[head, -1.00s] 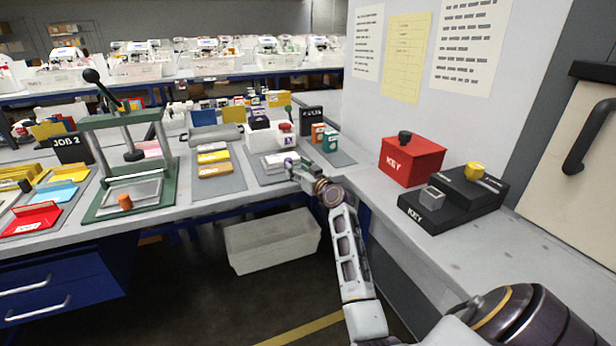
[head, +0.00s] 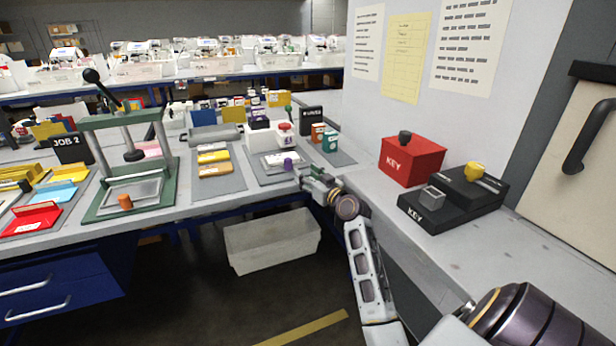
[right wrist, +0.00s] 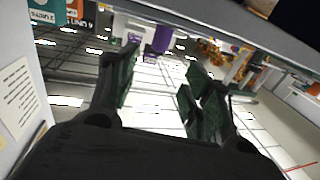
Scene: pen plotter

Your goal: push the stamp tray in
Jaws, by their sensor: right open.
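The white stamp unit (head: 264,138) with a red top stands at the back of a grey mat. Its stamp tray (head: 271,159) is a flat pale plate at the unit's front, with a purple knob (head: 288,164) near its front right. How far the tray sticks out is hard to tell. My right gripper (head: 303,171) is just right of and in front of the knob. In the right wrist view its fingers (right wrist: 160,92) are apart and empty, with the purple knob (right wrist: 160,40) beyond them, apart from both. My left gripper is not in view.
Orange and teal boxes (head: 330,142) stand right of the stamp unit. A red KEY box (head: 411,160) and a black KEY unit (head: 450,200) sit farther right. A green press (head: 128,150) stands left. The counter's front edge runs under my right wrist.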

